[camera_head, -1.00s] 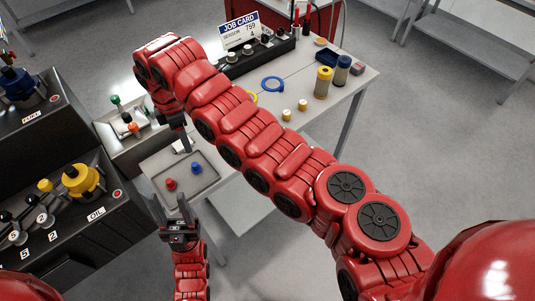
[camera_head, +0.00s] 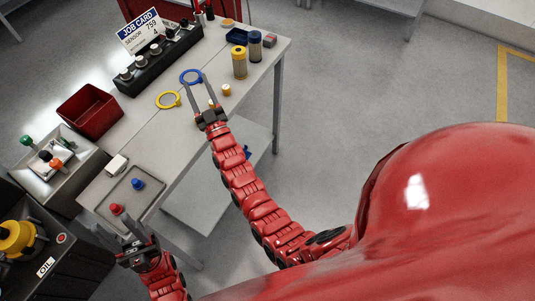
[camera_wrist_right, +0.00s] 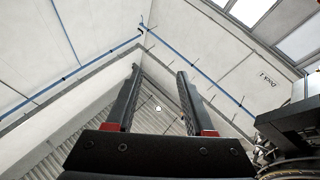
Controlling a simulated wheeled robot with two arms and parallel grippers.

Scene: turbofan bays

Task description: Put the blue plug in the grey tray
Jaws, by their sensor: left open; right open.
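The blue plug (camera_head: 138,184) stands in the grey tray (camera_head: 152,205), at the near left end of the table. A red plug (camera_head: 116,209) is in the same tray, nearer its left side. My left gripper (camera_head: 109,224) is open and empty at the tray's near edge, close to the red plug. My right gripper (camera_head: 197,80) is open, its fingers pointing away near the blue and yellow rings. The right wrist view shows its open fingers (camera_wrist_right: 158,85) with nothing held and only walls beyond.
A yellow ring (camera_head: 168,99), a blue ring (camera_head: 190,76) and a yellow-topped plug (camera_head: 226,90) are near the right gripper. A red bin (camera_head: 90,112), a white block (camera_head: 116,164) and a job card (camera_head: 145,31) stand farther left. A small blue thing (camera_head: 247,152) shows beside my right arm.

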